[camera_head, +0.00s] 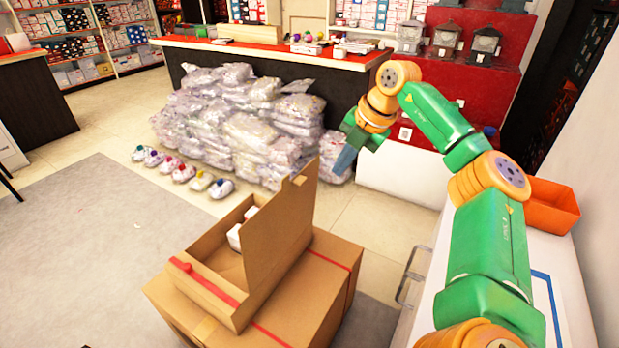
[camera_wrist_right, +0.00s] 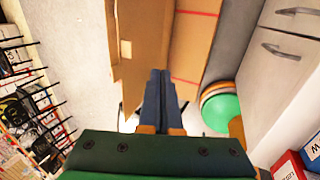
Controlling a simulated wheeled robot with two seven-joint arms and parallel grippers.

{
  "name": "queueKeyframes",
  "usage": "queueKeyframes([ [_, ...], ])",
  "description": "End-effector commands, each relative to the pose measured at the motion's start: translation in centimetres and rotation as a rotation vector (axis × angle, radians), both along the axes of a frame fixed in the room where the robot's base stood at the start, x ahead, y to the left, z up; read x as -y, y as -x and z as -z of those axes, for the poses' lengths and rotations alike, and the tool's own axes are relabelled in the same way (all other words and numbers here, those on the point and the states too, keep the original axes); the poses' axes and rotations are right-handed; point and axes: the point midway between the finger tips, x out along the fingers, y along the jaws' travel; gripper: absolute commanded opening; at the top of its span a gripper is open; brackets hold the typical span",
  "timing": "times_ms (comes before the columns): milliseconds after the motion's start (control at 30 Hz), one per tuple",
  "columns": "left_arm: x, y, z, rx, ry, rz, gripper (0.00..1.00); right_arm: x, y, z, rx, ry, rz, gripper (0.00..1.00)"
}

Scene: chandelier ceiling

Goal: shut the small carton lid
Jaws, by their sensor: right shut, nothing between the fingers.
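The small carton (camera_head: 215,302) sits open on top of a larger cardboard box, with white items (camera_head: 235,237) inside. Its brown lid (camera_head: 283,238) stands up nearly vertical along the carton's right side. My right gripper (camera_head: 345,158) is up and to the right of the lid, beyond its upper edge, apart from it in the head view. In the right wrist view its dark fingers (camera_wrist_right: 161,80) are together and empty, with brown cardboard (camera_wrist_right: 142,40) in front of them. My left gripper is not in view.
The large box (camera_head: 325,285) with red tape stands on a grey mat (camera_head: 85,225). A white cabinet (camera_head: 560,275) with an orange bin (camera_head: 551,205) is at the right. Bagged goods (camera_head: 245,125) are piled before a red counter (camera_head: 270,52). Floor is free at the left.

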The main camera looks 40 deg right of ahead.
Motion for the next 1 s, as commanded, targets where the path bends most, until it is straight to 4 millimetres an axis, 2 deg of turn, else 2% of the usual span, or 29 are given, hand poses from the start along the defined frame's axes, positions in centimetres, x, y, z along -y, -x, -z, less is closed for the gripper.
queueKeyframes([
  [33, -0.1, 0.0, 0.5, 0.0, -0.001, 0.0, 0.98, -0.1, -0.4, 1.3, -0.004, 0.001, -0.001, 0.0],
  [333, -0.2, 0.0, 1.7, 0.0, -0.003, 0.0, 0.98, -0.9, -2.9, 7.3, -0.001, -0.001, -0.002, 0.0],
  [500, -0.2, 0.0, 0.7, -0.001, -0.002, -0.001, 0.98, -1.6, -5.6, 6.5, 0.001, 0.0, -0.002, 0.0],
  [600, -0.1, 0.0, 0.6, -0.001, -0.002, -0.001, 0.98, -1.9, -6.4, 6.5, 0.001, -0.002, -0.002, 0.0],
  [1000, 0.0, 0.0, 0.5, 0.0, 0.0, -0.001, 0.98, -1.9, -6.8, 6.5, 0.003, -0.001, -0.002, 0.0],
])
